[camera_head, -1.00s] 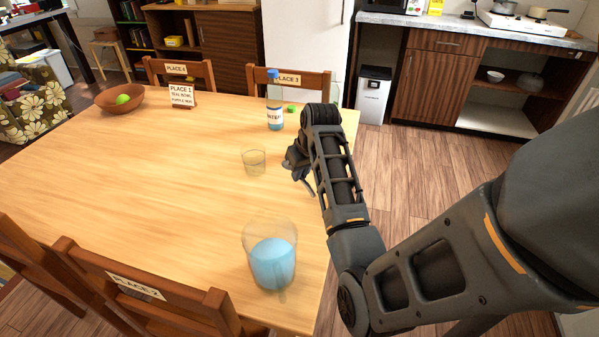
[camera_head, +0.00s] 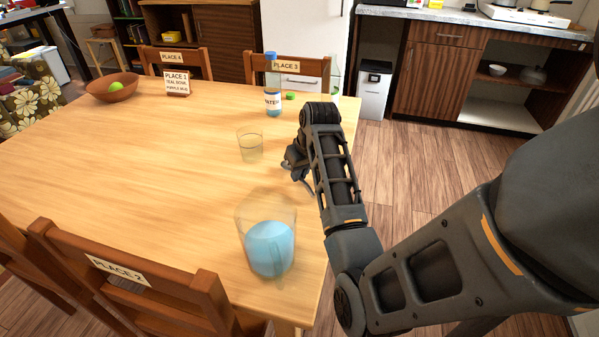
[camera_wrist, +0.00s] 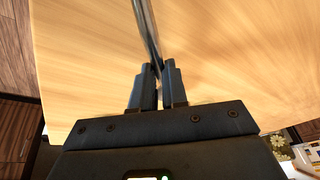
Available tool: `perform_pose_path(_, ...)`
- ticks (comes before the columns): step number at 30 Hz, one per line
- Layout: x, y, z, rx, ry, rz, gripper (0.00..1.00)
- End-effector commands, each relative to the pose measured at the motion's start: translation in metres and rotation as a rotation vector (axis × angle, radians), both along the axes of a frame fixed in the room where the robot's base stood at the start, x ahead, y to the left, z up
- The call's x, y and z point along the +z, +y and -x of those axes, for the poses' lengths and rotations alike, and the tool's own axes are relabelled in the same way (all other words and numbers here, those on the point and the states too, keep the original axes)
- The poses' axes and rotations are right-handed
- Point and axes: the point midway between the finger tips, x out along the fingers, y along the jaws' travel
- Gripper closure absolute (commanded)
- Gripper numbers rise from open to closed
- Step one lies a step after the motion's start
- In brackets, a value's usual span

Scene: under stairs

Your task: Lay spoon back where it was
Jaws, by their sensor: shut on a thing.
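My gripper (camera_wrist: 158,82) is shut on a thin, shiny metal spoon (camera_wrist: 146,28) in the wrist view. The spoon's far end runs out of the top of that picture, so its full shape is hidden. In the head view my gripper (camera_head: 297,163) is over the right part of the wooden table (camera_head: 130,170), and my arm hides most of it. Only a small bit of the spoon shows there below the fingers. I cannot tell whether the spoon touches the table.
A glass (camera_head: 250,146) stands just left of my gripper. A pitcher of blue liquid (camera_head: 268,248) stands nearer. A water bottle (camera_head: 273,102) and a green item (camera_head: 290,96) are behind. A bowl (camera_head: 111,92) and sign (camera_head: 177,83) stand far left. The table's middle is clear.

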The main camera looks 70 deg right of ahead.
Motion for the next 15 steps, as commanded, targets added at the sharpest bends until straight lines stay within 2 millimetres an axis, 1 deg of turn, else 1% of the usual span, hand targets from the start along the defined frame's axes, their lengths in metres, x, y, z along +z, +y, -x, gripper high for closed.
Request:
perform_pose_path(8,-0.0002,0.0,0.0001,0.0,0.0,0.0,1.0)
perform_pose_path(15,-0.0044,-0.0001,0.0002,0.0,0.001,-0.001,1.0)
